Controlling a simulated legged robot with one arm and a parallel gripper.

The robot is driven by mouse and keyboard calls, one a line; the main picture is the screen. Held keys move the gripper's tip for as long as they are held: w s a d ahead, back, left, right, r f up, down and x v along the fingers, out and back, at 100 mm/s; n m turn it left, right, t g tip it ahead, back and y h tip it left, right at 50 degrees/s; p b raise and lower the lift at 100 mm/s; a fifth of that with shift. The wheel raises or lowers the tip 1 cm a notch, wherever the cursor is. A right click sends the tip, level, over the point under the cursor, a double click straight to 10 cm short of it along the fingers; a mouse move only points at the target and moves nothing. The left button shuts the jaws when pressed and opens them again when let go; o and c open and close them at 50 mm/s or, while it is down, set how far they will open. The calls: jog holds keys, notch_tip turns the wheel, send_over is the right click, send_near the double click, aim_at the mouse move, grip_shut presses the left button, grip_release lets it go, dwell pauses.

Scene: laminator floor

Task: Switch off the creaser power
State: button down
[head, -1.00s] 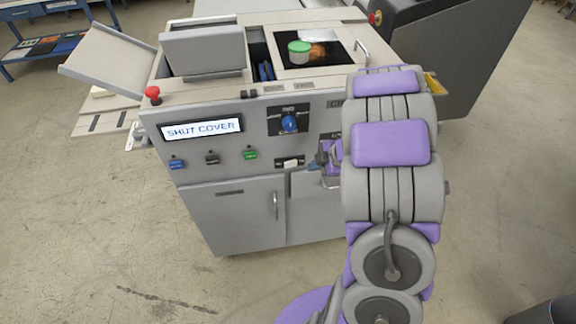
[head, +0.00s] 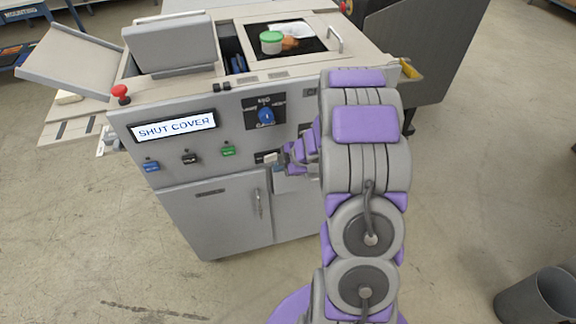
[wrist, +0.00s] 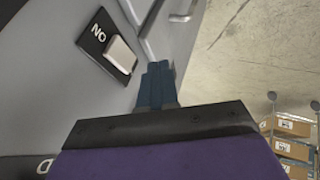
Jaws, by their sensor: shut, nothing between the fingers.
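The creaser (head: 225,190) is a grey machine with a "SHUT COVER" display (head: 174,127) on its front. A small white rocker switch (head: 271,158) sits on a dark plate at the right of the front panel. In the wrist view the white switch (wrist: 121,55) is close, with lettering on its dark plate. My gripper (head: 277,168) is at the panel just beside and below the switch. Its dark blue fingers (wrist: 157,85) are together and hold nothing. Whether they touch the panel cannot be told. My arm hides the panel's right part.
A blue knob (head: 266,116) is above the switch. A green-lidded tub (head: 271,43) stands on top. A grey bin (head: 540,296) is at lower right.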

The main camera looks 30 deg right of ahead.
aim_at(274, 159)
jog(key=shift+w+d+f, duration=0.1)
jog(key=shift+w+f, duration=0.1)
jog(key=shift+w, duration=0.9)
jog(key=shift+w+f, duration=0.15)
jog(key=shift+w, duration=0.9)
